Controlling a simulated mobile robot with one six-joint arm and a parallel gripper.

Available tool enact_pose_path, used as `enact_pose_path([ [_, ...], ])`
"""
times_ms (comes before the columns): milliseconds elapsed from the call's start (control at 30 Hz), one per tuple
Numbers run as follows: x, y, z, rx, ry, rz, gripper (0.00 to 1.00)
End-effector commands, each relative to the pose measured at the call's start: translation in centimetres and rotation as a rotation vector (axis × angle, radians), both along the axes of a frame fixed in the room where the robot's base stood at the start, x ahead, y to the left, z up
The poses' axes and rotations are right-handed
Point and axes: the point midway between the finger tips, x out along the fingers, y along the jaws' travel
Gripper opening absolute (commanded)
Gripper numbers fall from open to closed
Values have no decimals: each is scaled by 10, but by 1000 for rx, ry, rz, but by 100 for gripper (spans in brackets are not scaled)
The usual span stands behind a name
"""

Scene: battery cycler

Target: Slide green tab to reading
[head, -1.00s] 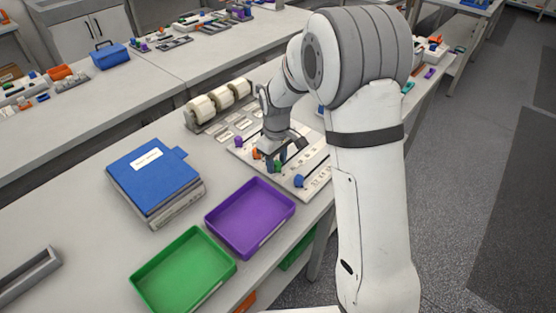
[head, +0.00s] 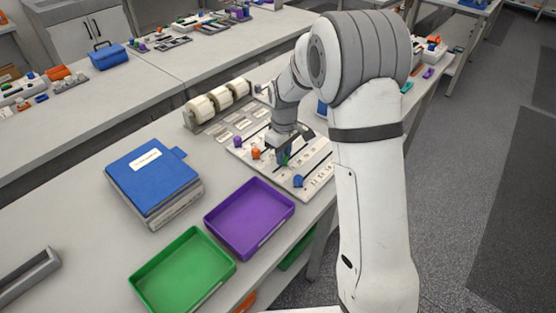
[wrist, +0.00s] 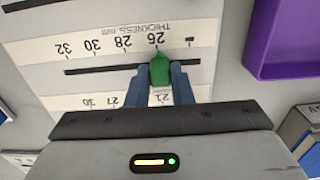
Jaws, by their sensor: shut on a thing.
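A green tab (wrist: 160,70) sits on a dark straight slot (wrist: 105,69) in a pale panel (wrist: 120,18). In the wrist view, a printed scale beside the slot reads upside down "THICKNESS, mm" with 26, 28, 30 and 32. The tab's tip is close to the 26 mark. My gripper (wrist: 161,75) is shut on the green tab, with one blue finger on each side of it. In the head view, my gripper (head: 284,158) is low over the panel and the tab is mostly hidden.
The panel also carries a purple tab (head: 238,141), an orange tab (head: 256,153) and a blue tab (head: 299,181). A purple tray (head: 208,222), a green tray (head: 150,302) and a blue folder stack (head: 150,180) stand in front. White rolls (head: 222,98) stand behind.

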Motion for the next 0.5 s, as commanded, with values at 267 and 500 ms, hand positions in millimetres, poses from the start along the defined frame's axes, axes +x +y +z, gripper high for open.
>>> enact_pose_path([
  [267, 27, -27, 1, 1, -4, -1, 0],
  [500, 27, -26, 1, 1, -4, 1, 0],
])
